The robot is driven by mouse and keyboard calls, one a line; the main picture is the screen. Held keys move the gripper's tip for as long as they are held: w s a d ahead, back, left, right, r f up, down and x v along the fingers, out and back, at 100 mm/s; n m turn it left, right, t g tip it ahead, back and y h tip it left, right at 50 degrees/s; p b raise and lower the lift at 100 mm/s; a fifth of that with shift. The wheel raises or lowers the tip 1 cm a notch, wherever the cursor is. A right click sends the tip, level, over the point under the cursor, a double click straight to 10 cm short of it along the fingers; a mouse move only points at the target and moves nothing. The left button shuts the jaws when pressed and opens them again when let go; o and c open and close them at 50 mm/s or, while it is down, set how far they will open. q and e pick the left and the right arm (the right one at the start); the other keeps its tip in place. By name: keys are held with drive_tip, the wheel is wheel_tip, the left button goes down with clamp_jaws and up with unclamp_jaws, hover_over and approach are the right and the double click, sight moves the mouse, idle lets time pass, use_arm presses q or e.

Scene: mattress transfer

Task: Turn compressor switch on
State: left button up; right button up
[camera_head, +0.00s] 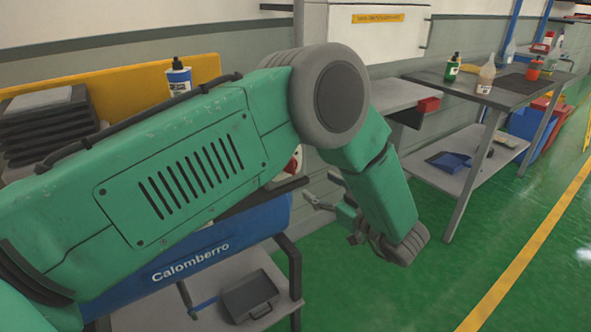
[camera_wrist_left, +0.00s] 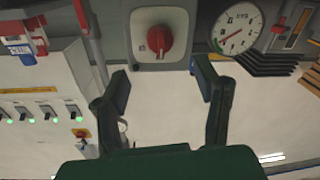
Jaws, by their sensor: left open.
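The red rotary switch (camera_wrist_left: 158,42) sits on a grey plate at the top middle of the left wrist view. Its grip bar runs roughly up and down in that picture. In the head view only a red and white bit of what looks like the switch (camera_head: 292,165) shows behind my green arm. My left gripper (camera_wrist_left: 163,85) is open, its two dark fingers apart, with the switch between and beyond the fingertips. Nothing is between the fingers. In the head view the left gripper (camera_head: 333,204) is partly hidden by my forearm. My right gripper is not in view.
A round pressure gauge (camera_wrist_left: 236,28) is right of the switch; a white panel with several lit toggles (camera_wrist_left: 50,115) is left. A blue "Calomberro" body (camera_head: 215,255) stands below my arm. A workbench with bottles (camera_head: 510,90) is at right; green floor there is clear.

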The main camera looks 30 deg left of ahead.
sight(295, 169)
use_arm(q)
drive_tip(key=x, duration=0.9)
drive_tip(key=shift+w+a, duration=0.15)
drive_tip(key=shift+a, duration=0.2)
drive_tip(key=shift+c, duration=0.5)
drive_tip(key=c, duration=1)
